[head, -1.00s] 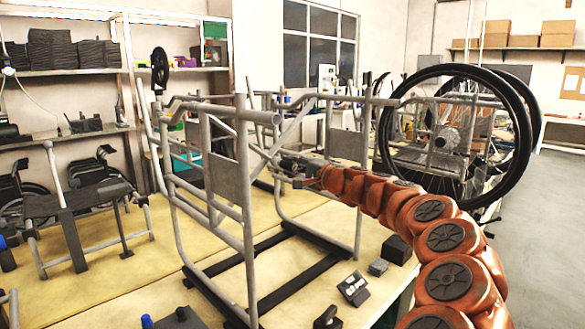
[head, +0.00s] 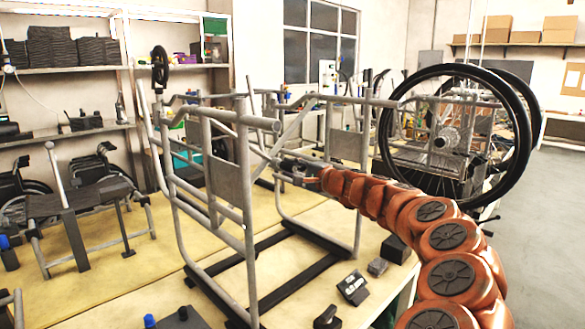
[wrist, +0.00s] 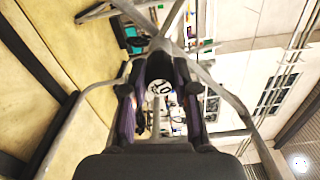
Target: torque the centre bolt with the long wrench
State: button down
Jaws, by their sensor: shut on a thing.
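The grey wheelchair frame (head: 231,180) stands upright on dark rails on the table. Its crossing brace tubes (wrist: 178,18) show ahead of my gripper in the wrist view. My gripper (head: 286,168) is inside the frame, between its two sides, near the brace. In the wrist view, the dark fingers of my gripper (wrist: 162,100) flank a small pale, round-ended piece (wrist: 160,88), which seems to be the end of the long wrench. Most of the wrench is hidden. I cannot make out the centre bolt.
A large black wheel (head: 507,170) on a hub stands right of the frame, behind my arm. Small dark blocks and a small device (head: 352,287) lie at the table's front. A grey stand (head: 70,215) is at left. Open floor lies at right.

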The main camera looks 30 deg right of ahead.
jog(key=shift+r+m+p, duration=0.25)
jog(key=shift+m+p, duration=0.25)
jog(key=shift+p, duration=0.15)
jog(key=shift+f+m, duration=0.2)
jog(key=shift+m, duration=0.1)
jog(key=shift+r+p, duration=0.1)
jog(key=shift+p, duration=0.35)
jog(key=shift+r+m+p, duration=0.1)
jog(key=shift+m+p, duration=0.4)
jog(key=shift+p, duration=0.2)
jog(key=shift+f+m, duration=0.2)
jog(key=shift+m, duration=0.1)
jog(key=shift+r+p, duration=0.1)
jog(key=shift+p, duration=0.3)
